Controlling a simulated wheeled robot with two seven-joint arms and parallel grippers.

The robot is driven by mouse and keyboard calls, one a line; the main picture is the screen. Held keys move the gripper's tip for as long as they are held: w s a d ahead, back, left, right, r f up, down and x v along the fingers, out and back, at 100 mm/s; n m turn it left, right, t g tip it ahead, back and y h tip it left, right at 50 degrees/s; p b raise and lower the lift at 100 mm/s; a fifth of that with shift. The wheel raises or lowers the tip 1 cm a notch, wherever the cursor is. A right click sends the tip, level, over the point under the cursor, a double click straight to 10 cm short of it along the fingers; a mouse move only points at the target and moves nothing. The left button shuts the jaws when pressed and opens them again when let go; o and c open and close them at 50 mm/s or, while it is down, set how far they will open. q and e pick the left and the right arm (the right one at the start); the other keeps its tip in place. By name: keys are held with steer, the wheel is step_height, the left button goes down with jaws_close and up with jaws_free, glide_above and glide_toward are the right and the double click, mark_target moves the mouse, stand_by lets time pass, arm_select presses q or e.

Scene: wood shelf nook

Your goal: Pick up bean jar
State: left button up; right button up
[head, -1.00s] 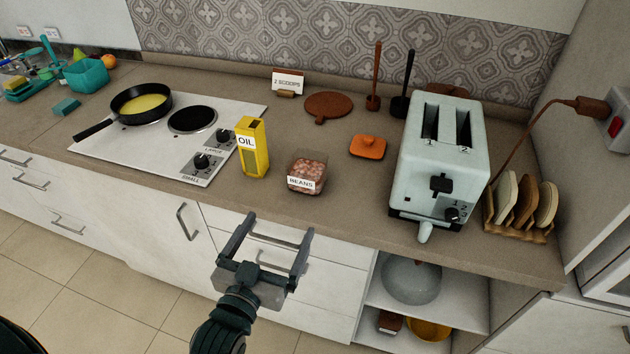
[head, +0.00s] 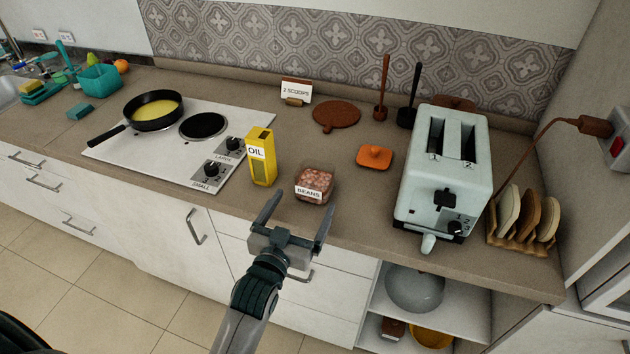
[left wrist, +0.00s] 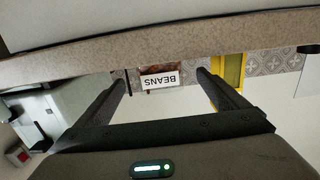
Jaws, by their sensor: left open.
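The bean jar (head: 315,184) is a square clear jar of reddish-brown beans with a white BEANS label. It stands on the counter near the front edge, right of the yellow oil bottle (head: 261,157). My left gripper (head: 300,213) is open and empty in front of the jar, at the counter's front edge. In the left wrist view the picture is upside down, and the jar (left wrist: 160,78) shows between the two fingers, apart from them. An orange lid (head: 374,157) lies behind and right of the jar. My right gripper is not in view.
A pale toaster (head: 440,185) stands to the right, with a toast rack (head: 525,220) beside it. A stove (head: 160,145) with a frying pan (head: 153,110) is at left. A brown round board (head: 336,114) and a 2 SCOOPS sign (head: 296,91) are behind.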

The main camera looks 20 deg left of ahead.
mark_target(308, 195)
arm_select(q)
steer(key=shift+w+f, duration=0.1)
steer(key=shift+w, duration=0.8)
steer(key=shift+w+p, duration=0.45)
steer(key=shift+w, duration=0.15)
steer(key=w, duration=0.1)
steer(key=w+p, duration=0.1)
steer(key=w, duration=0.1)
steer(key=shift+d+f, duration=0.15)
steer(key=shift+f, duration=0.05)
steer(key=shift+w+f, duration=0.2)
steer(key=shift+w, duration=0.25)
steer(key=shift+r, duration=0.1)
steer(key=c, duration=1.6)
steer(key=shift+r+p, duration=0.3)
steer(key=shift+p, duration=0.15)
